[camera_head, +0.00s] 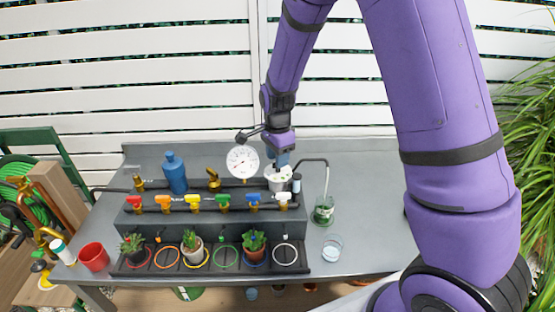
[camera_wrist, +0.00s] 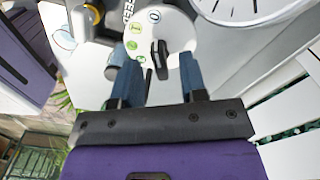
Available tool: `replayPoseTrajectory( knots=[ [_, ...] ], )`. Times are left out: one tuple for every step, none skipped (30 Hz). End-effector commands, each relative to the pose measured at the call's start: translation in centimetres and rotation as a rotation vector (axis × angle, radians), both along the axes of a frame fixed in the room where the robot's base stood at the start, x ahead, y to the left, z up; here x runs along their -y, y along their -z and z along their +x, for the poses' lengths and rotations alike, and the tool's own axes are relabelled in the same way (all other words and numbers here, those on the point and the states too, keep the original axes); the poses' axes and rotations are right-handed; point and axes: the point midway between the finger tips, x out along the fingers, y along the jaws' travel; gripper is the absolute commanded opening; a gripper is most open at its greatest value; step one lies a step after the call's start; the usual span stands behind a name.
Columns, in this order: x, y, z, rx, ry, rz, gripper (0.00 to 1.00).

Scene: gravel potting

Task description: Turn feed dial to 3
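The feed dial (camera_wrist: 178,32) is a white disc in the wrist view, with a partly cut-off FEED label and several numerals in coloured circles near its left edge. A black knob (camera_wrist: 160,55) stands at its middle. Which numeral the knob points at is unclear. My gripper (camera_wrist: 160,68) has two blue fingers apart, one on each side of the knob, with visible gaps and no clear contact. The left finger covers part of the dial's edge. In the head view my gripper (camera_head: 277,161) is directly above the white dial housing (camera_head: 279,183), hiding part of it.
A round white gauge (camera_head: 242,162) stands just left of the dial. A row of coloured valves, such as the green valve (camera_head: 223,200), runs along the grey bench. A blue bottle (camera_head: 175,173) and potted plants are further left. A glass jar (camera_head: 323,211) stands right of the dial.

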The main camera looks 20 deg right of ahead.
Motion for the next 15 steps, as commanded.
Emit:
replayPoseTrajectory(
  knots=[
    [0.03,0.46,-0.03,-0.002,0.001,0.0,0.39],
    [0.02,0.64,-0.02,-0.001,0.001,0.0,0.39],
    [0.02,0.84,-0.01,0.0,0.001,0.0,0.39],
    [0.01,0.95,0.0,0.0,0.001,0.0,0.39],
    [0.01,1.05,0.0,0.001,0.001,0.0,0.39],
    [0.01,1.13,0.0,0.001,0.0,0.0,0.39],
    [0.0,1.17,0.0,0.001,0.0,0.0,0.39],
    [0.0,1.19,-0.01,0.001,0.0,0.001,0.39],
    [0.0,1.19,0.0,0.001,0.0,0.001,0.39],
    [0.0,1.19,-0.01,0.001,0.0,0.001,0.39],
    [0.0,1.18,0.0,0.001,0.0,0.001,0.39],
    [0.0,1.18,0.0,0.001,0.0,0.001,0.39],
    [0.0,1.18,0.0,0.001,0.0,0.001,0.39],
    [0.0,1.17,-0.01,0.001,0.0,0.001,0.37],
    [0.0,1.17,-0.01,0.001,0.0,0.0,0.28]
  ],
)
